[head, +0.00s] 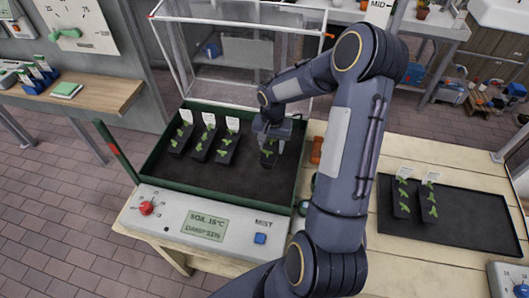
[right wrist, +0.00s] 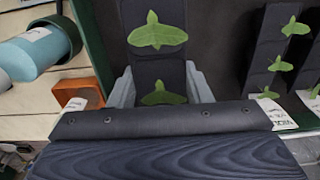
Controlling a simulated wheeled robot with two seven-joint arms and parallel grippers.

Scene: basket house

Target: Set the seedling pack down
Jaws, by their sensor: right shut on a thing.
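My right gripper (head: 271,130) is shut on a black seedling pack (head: 268,158) with small green leaves, inside the dark-floored propagator tray (head: 150,163). In the right wrist view, the right gripper's fingers (right wrist: 160,90) sit on either side of the pack (right wrist: 153,73). I cannot tell whether the pack's underside touches the tray floor. Three similar labelled packs (head: 204,143) stand in a row to its left in the tray. Two more packs (head: 428,203) stand on a black mat (head: 475,225) at the right. My left gripper is not in view.
The propagator's clear cover (head: 185,60) stands raised behind the tray. A control panel (head: 165,222) with a red knob runs along the front. An orange item (right wrist: 80,93) and a teal cylinder (right wrist: 30,55) lie beside the tray. The tray floor's front is bare.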

